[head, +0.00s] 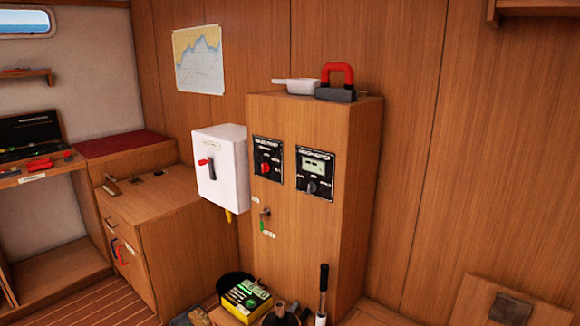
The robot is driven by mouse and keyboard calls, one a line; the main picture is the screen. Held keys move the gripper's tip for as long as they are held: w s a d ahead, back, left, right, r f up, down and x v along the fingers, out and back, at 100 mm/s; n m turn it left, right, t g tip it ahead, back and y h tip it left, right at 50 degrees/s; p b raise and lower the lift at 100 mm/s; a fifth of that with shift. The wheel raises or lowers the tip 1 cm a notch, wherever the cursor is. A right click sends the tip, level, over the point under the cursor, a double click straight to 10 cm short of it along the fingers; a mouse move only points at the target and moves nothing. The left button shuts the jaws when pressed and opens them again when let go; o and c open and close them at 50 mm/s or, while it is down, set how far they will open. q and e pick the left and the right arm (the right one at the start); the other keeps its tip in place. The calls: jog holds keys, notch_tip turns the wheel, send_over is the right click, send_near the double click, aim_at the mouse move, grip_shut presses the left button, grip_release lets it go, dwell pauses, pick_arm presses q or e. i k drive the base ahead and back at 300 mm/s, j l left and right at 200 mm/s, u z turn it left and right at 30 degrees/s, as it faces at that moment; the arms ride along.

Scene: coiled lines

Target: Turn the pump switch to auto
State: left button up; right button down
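The pump switch appears to be the red rotary knob (265,169) on a small black panel (267,150). The panel is on the left part of the front of a tall wooden cabinet (297,230). Its heading seems to read bilge pump, but the small position labels are too small to read. I cannot tell which position the knob points to. Neither of my grippers is in view.
To its right is a black panel with a display (313,166) and dark knob. A white box (220,165) with a red-tipped lever juts out at left. A green-tagged key (263,218) hangs below. A yellow-green box (245,298) and a black-handled tool (322,290) stand in front.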

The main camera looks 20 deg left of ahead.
aim_at(266, 167)
jog(key=i+j+z, duration=0.1)
jog(key=j, duration=0.2)
jog(key=i+j, duration=0.25)
jog(key=i+j+z, duration=0.15)
jog(key=j, duration=0.25)
jog(key=i+j+z, duration=0.1)
jog(key=j, duration=0.2)
jog(key=i+j, duration=0.2)
jog(key=j, duration=0.15)
jog(key=z, duration=0.05)
